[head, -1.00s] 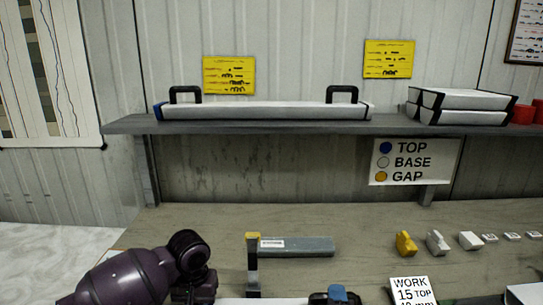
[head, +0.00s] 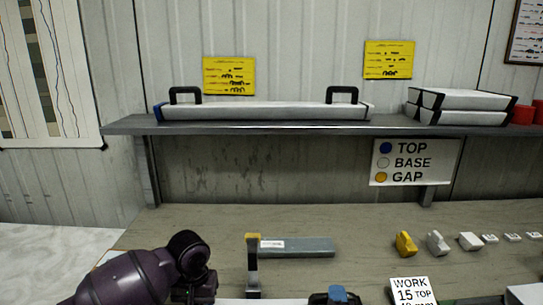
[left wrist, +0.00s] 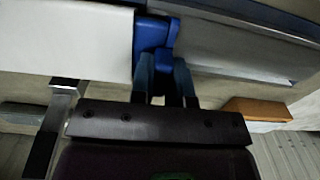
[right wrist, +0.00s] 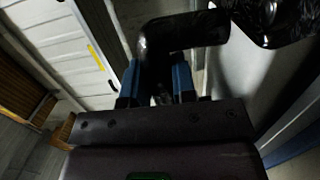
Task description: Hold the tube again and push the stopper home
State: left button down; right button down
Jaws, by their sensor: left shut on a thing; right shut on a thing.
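The white tube (head: 270,302) lies along the bottom edge of the head view, mostly cut off. In the left wrist view its white end (left wrist: 70,45) meets the blue stopper (left wrist: 152,35). How deep the stopper sits cannot be told. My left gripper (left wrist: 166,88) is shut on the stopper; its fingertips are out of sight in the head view. My right gripper (head: 337,294) is shut on a black handle (right wrist: 180,32) on the tube, its blue fingers on either side in the right wrist view.
An upright post with a yellow top (head: 252,262) and a grey bar (head: 297,247) stand behind the tube. Yellow, grey and white blocks (head: 405,244) and a work card (head: 412,291) are at right. A shelf (head: 270,124) with another handled tube (head: 265,111) runs above.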

pick_arm(q)
jog(key=shift+d, duration=1.5)
dwell(0.3)
jog(key=c, duration=0.5)
grip_release()
jog(key=shift+c, duration=0.2)
jog(key=shift+r, duration=0.1)
notch_tip(320, 180, up, 8)
dwell(1.1)
pick_arm(e)
jog(key=c, duration=0.8)
grip_release()
jog(key=shift+c, duration=0.2)
